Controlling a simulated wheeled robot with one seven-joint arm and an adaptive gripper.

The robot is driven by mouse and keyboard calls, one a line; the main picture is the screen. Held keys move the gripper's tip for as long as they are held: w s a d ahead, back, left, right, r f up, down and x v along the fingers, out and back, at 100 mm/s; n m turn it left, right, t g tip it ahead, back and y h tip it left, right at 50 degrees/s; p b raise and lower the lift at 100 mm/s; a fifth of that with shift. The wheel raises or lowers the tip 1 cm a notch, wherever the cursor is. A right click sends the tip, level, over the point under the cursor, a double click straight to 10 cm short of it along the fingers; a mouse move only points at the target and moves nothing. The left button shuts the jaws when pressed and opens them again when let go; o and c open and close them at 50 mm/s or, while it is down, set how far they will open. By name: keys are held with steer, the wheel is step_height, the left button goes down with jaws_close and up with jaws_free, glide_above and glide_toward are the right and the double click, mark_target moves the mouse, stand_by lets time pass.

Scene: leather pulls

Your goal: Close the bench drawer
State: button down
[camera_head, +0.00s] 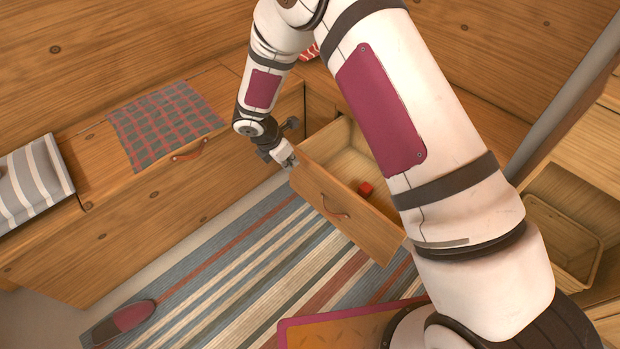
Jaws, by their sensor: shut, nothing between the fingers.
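The bench drawer (345,213) stands pulled out of the wooden bench (150,205), with a leather pull (335,208) on its front. A small red block (365,188) lies inside it. My gripper (290,163) is shut and empty, at the upper left corner of the drawer front. I cannot tell whether it touches the wood. My arm hides the right part of the drawer and of the opening behind it.
A striped rug (235,275) covers the floor before the bench, with a slipper (125,322) on it. A plaid cloth (165,120) and a striped cushion (32,180) lie on the bench. An open compartment (565,235) is at the right.

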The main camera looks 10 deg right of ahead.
steer(key=w+d+r+b+x, duration=0.1)
steer(key=b+x, duration=0.4)
steer(key=x, duration=0.7)
steer(key=shift+w+d, duration=0.4)
steer(key=shift+d, duration=0.25)
steer(key=shift+f, duration=0.15)
